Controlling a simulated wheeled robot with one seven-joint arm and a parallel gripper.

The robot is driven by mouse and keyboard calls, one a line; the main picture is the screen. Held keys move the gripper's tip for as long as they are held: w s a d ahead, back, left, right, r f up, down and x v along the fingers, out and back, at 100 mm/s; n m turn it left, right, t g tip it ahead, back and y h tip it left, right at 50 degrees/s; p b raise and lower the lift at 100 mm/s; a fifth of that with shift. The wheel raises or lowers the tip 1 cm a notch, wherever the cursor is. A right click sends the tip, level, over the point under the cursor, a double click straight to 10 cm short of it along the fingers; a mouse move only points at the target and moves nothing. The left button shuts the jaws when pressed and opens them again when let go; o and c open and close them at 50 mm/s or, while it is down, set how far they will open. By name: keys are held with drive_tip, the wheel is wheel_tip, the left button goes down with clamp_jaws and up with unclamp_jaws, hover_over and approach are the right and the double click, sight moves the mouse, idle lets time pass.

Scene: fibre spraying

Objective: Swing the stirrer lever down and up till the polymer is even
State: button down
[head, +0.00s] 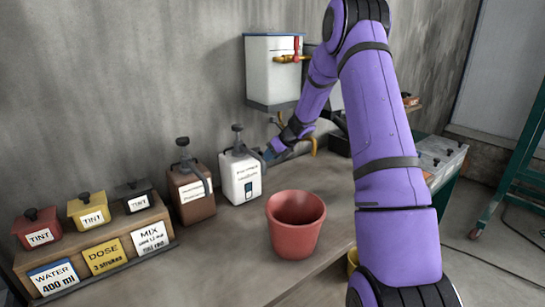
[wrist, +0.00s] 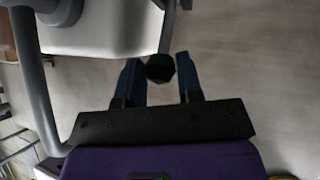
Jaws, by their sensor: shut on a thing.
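The white container (head: 243,184) with a dark pump top stands on the bench against the wall. A lever (head: 254,153) shows at its right side, beside my gripper (head: 270,153). In the wrist view, a grey rod (wrist: 168,28) runs down beside the white container (wrist: 105,35) to a dark round knob (wrist: 160,68). The two blue fingers of my gripper (wrist: 159,80) are either side of the knob, shut on it. The polymer inside the container is hidden, so its evenness cannot be seen.
A red bucket (head: 295,225) stands in front of the white container. A brown container (head: 192,195) stands to its left, then a rack (head: 97,245) with tint pots. A white wall tank (head: 273,72) with a tap hangs above. Open bench lies around the bucket.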

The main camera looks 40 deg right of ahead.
idle(0.3)
drive_tip(key=c, duration=0.8)
unclamp_jaws()
drive_tip(key=shift+s+f, duration=0.1)
drive_tip(key=shift+f, duration=0.05)
